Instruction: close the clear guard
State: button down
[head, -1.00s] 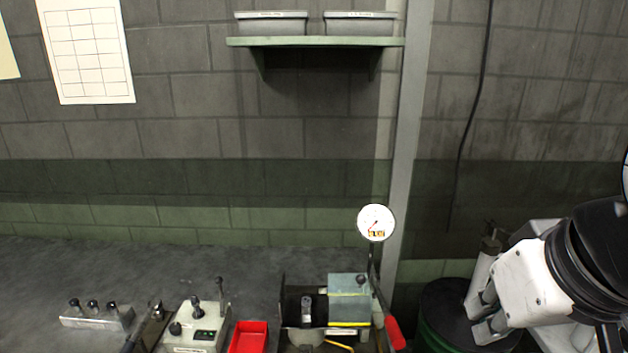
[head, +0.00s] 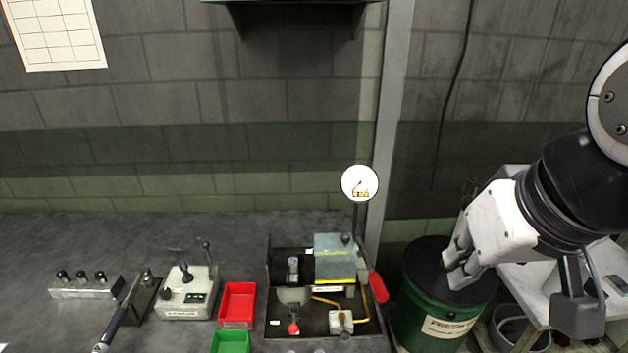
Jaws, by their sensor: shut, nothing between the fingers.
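The bolt former (head: 325,313) sits on the grey bench, with a grey-green block, a yellow stripe and a dark bed. I cannot make out the clear guard for certain. A thin dark upright edge shows at the machine's left side, but I cannot tell whether it belongs to the guard. A red handle (head: 378,287) sticks out at the machine's right. My gripper (head: 452,270) is to the right of the machine, apart from it, in front of the dark drum lid in the picture. Its fingers are shut and empty.
A green drum (head: 418,315) stands right of the machine. A red bin (head: 238,303) and a green bin (head: 231,342) sit at its left, beside a control box (head: 188,297). A round gauge (head: 360,183) rises behind the machine. The bench behind the control box is clear.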

jog(key=w+d+f+m+g+y+b, duration=0.1)
jog(key=w+d+f+m+y+b, duration=0.15)
jog(key=w+f+m, duration=0.55)
jog(key=w+d+f+m+g+y+b, duration=0.15)
jog(key=w+d+f+m+y, duration=0.3)
jog(key=w, duration=0.65)
jog(key=w+d+f+m+g+y+b, duration=0.1)
jog(key=w+d+f+m+y+b, duration=0.2)
jog(key=w+f+m, duration=0.5)
jog(key=p, duration=0.3)
send_near(354, 248)
jog(key=shift+n, duration=0.35)
jog(key=x, duration=0.3)
jog(key=f+x, duration=0.1)
jog(key=x, duration=0.1)
jog(key=shift+s+f, duration=0.1)
jog(key=shift+f, duration=0.1)
jog(key=shift+w+a+r, duration=0.15)
jog(key=shift+w+a, duration=0.1)
jog(key=shift+a, duration=0.25)
jog(key=shift+a, duration=0.15)
